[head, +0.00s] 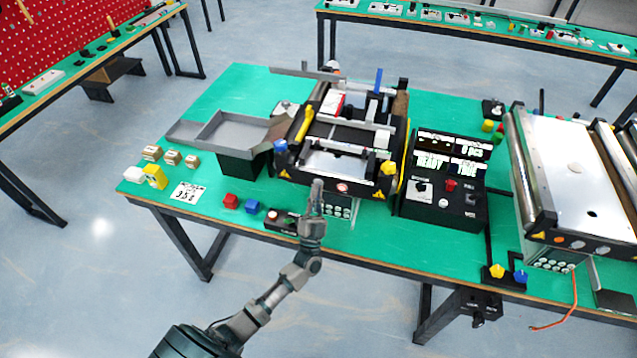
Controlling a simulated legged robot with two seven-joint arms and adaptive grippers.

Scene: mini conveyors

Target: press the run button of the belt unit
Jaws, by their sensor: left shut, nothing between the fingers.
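The belt unit (398,152) is a small black-framed conveyor in the middle of the green table. A low black box (281,221) with small buttons lies on the table in front of the unit. Labels are too small to tell which button is the run button. My left gripper (317,184) is shut and empty, pointing up and away in front of the unit's front face, just left of the red button. Contact cannot be told. It hides part of the unit's front and the box's right end. My right gripper is not in view.
A black control box (445,203) with lit displays stands right of the unit. A grey tray (222,131) is at its left. A larger roller conveyor (570,165) fills the table's right side.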

